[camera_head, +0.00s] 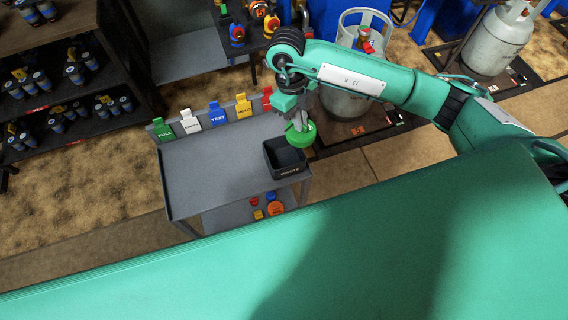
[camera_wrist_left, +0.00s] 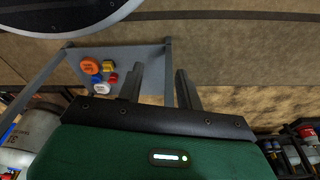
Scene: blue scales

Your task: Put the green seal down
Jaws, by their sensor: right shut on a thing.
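The green seal (camera_head: 302,136) is a round green piece with a flat rim. In the head view it is held at the back right of the grey cart top, overlapping the back right corner of a small black bin (camera_head: 285,169). My right gripper (camera_head: 301,120) is shut on it from above. The seal's height above the bin and cart is hard to tell. My left gripper (camera_wrist_left: 160,72) shows only in the left wrist view. Its two fingers are apart with nothing between them.
The grey cart top (camera_head: 205,180) is bare left of the bin. Coloured tags, including a green one (camera_head: 162,129), line its back edge. Its lower shelf (camera_wrist_left: 145,60) holds several coloured pieces. A gas cylinder (camera_head: 345,100) stands behind my right gripper. Dark shelves (camera_head: 60,120) stand left.

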